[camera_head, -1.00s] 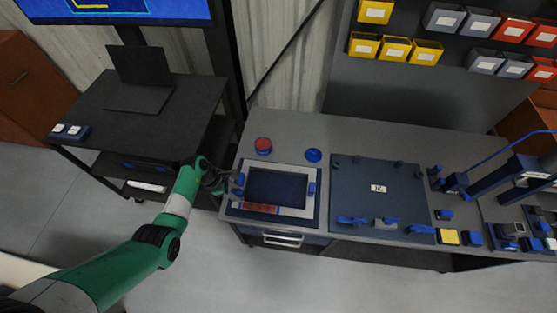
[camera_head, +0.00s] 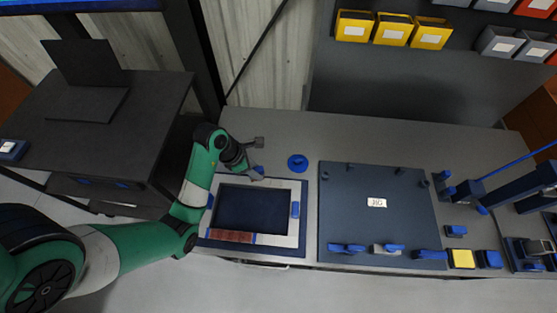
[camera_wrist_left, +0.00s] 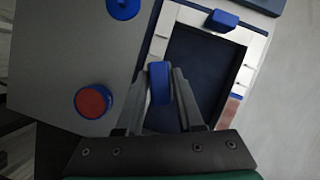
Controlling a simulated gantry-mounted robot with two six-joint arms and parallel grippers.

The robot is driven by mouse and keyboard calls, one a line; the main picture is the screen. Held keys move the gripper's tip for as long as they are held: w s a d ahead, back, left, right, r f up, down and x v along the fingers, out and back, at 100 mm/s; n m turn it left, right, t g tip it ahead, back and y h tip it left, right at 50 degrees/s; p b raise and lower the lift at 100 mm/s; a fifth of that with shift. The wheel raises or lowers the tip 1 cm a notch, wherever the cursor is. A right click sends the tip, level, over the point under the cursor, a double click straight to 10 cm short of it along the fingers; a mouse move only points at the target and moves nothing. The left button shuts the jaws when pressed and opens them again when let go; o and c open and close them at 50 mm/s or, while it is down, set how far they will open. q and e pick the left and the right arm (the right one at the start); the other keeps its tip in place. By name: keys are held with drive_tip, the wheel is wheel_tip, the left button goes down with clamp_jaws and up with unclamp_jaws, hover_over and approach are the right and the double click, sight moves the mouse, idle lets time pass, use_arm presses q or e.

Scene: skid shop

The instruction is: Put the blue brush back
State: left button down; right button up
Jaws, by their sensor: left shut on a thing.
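My left gripper (camera_head: 257,172) is over the top edge of the framed tray (camera_head: 296,184) on the bench. In the left wrist view its two fingers (camera_wrist_left: 160,95) are shut on a small blue piece, apparently the blue brush (camera_wrist_left: 160,82). The tray has a pale frame, a dark recess and a reddish strip (camera_head: 232,236). A blue clip (camera_head: 295,209) sits on its right side. My right gripper is not in view.
A blue round part (camera_head: 298,162) lies right of the gripper. A red round part (camera_wrist_left: 93,101) shows in the left wrist view. A dark board (camera_head: 375,230) with blue clamps (camera_head: 347,248) lies to the right. Yellow bins (camera_head: 393,30) hang behind.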

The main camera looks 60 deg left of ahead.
use_arm(q)
drive_tip(key=shift+s+d+f, duration=0.25)
drive_tip(key=shift+f, duration=0.25)
drive_tip(key=shift+w+a+r, duration=0.15)
drive_tip(key=shift+a, duration=0.05)
drive_tip(key=shift+w+a, duration=0.2)
drive_tip(key=shift+a, duration=0.1)
drive_tip(key=w+a+f+b, duration=0.2)
drive_tip(key=a+f, duration=0.1)
drive_tip(key=w+a+f+b, duration=0.2)
drive_tip(key=w+a+f, duration=0.1)
drive_tip(key=w+a+f+b, duration=0.2)
drive_tip(key=a+f+b, duration=0.1)
drive_tip(key=shift+w+a, duration=0.2)
drive_tip(key=shift+w, duration=0.2)
drive_tip(key=shift+w+a+f, duration=0.25)
drive_tip(key=shift+a, duration=0.05)
drive_tip(key=shift+w+a+f+b, duration=0.1)
drive_tip(key=shift+f+b, duration=1.05)
drive_tip(key=shift+f, duration=0.55)
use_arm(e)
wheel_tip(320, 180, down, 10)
